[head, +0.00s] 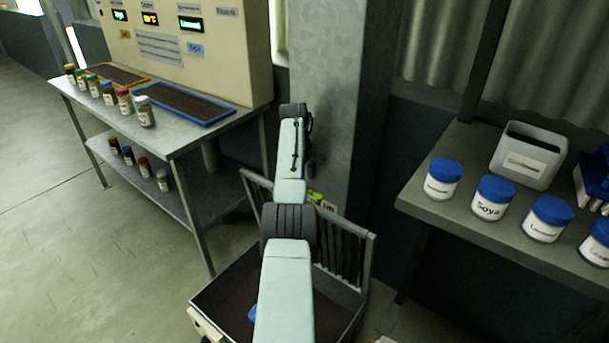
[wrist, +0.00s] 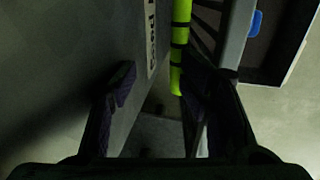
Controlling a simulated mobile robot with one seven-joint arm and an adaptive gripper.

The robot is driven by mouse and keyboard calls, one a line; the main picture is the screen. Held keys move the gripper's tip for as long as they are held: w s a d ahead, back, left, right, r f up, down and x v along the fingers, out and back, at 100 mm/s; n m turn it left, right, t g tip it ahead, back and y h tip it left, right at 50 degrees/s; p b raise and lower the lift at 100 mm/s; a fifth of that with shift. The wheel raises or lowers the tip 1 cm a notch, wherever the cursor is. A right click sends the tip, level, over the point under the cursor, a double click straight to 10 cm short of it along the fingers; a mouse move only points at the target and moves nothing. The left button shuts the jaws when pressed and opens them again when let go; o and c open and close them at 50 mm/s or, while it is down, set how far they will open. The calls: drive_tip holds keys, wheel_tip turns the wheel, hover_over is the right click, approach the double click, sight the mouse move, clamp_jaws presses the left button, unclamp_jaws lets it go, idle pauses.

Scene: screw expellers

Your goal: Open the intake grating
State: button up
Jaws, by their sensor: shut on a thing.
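The intake grating (head: 345,246) is a grey frame with dark bars. It stands raised, roughly upright, at the back edge of an open bin (head: 210,303). Its yellow-green handle with black bands (head: 315,197) shows just right of my arm; it also shows in the wrist view (wrist: 181,45). In the wrist view my gripper (wrist: 158,85) has its fingers around the handle area, with the handle against the right finger. The gripper is shut on the handle; the exact contact is dark. In the head view my arm hides the gripper and the middle of the grating.
A grey pillar (head: 335,90) stands behind the grating. A metal table (head: 190,142) with jars and trays is on the left, below a control panel (head: 185,50). A shelf (head: 460,215) with blue-lidded jars is on the right. A blue object (head: 252,313) lies in the bin.

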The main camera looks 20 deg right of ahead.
drive_tip(key=shift+s+d+f, duration=0.1)
drive_tip(key=shift+d+f, duration=0.1)
drive_tip(key=shift+f, duration=0.45)
drive_tip(key=shift+d+f, duration=0.2)
drive_tip(key=shift+f, duration=0.4)
drive_tip(key=shift+r, duration=0.15)
drive_tip(key=v, duration=0.7)
drive_tip(key=shift+a+r, duration=0.1)
drive_tip(key=shift+a, duration=0.05)
drive_tip(key=shift+a+r+g, duration=0.3)
drive_tip(key=shift+a+r, duration=0.05)
drive_tip(key=shift+r, duration=0.2)
